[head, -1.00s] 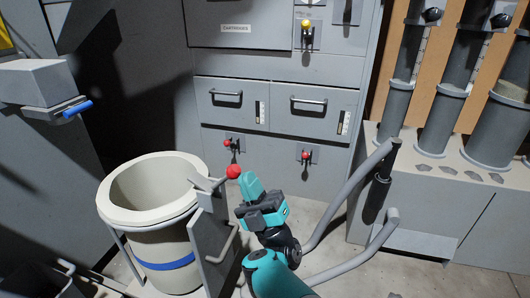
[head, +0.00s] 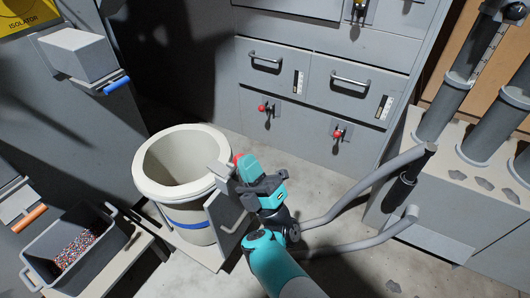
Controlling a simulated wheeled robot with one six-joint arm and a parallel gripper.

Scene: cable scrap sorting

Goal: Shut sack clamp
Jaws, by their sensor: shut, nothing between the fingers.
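The sack (head: 190,223) is a cream, open-topped bag with a blue band, hanging upright in a grey stand. Its thick pale rim (head: 147,187) shows whole. The sack clamp is at the rim's right side, by a grey plate (head: 228,218), and its lever ends in a red knob (head: 238,159). My gripper (head: 247,165) is shut and empty, with its teal fingertips right beside the knob, partly covering it. The lever's shaft is mostly hidden, and I cannot tell whether fingertips and knob touch.
A grey bin of coloured granules (head: 38,270) stands at lower left. A box with a blue handle (head: 117,85) juts out at upper left. Drawers (head: 275,72) and red-knobbed valves (head: 336,134) line the back. Curved grey bars (head: 370,185) stand right of my arm.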

